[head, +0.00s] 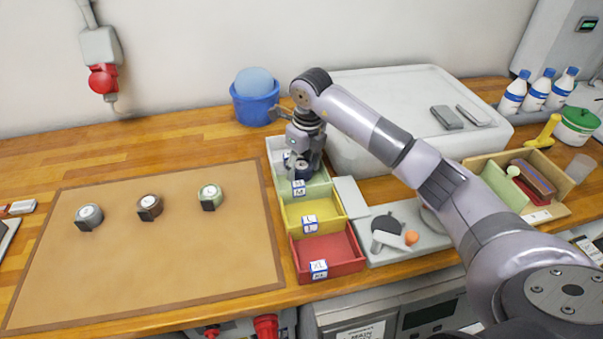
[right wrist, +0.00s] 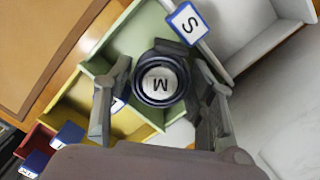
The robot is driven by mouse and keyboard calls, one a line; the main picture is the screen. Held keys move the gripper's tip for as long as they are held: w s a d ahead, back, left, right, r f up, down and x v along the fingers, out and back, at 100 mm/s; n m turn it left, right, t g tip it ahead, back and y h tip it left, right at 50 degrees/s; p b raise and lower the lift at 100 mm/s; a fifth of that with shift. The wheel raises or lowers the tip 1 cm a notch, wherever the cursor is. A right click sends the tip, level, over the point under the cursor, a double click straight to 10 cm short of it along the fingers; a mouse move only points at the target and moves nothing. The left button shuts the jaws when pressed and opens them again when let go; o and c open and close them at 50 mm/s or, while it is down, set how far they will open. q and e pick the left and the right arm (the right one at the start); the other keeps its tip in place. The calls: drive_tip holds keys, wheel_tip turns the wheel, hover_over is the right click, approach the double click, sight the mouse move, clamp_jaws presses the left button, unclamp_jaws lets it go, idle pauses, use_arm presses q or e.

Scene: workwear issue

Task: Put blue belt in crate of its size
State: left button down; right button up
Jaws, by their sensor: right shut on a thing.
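The blue belt (right wrist: 160,85) is a dark blue roll with an M on its white top disc. My right gripper (right wrist: 160,98) is shut on it, one finger on each side. In the head view my right gripper (head: 303,160) points down over the green crate (head: 320,188), with the belt (head: 302,168) low between its fingers. I cannot tell whether the belt touches the crate floor. The green crate's tag (head: 299,187) reads M. The pale crate (head: 276,146) behind it has an S tag (right wrist: 187,22). My left gripper is not in view.
In front are a yellow crate (head: 330,205) tagged L and a red crate (head: 335,247) tagged XL. Three rolled belts lie on the brown mat (head: 150,255).

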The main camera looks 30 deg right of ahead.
sight(302, 176)
wheel_tip(302, 176, down, 3)
drive_tip(key=shift+f, duration=0.15)
drive_tip(key=shift+f, duration=0.1)
drive_tip(key=shift+f, duration=0.15)
drive_tip(key=o, duration=1.1)
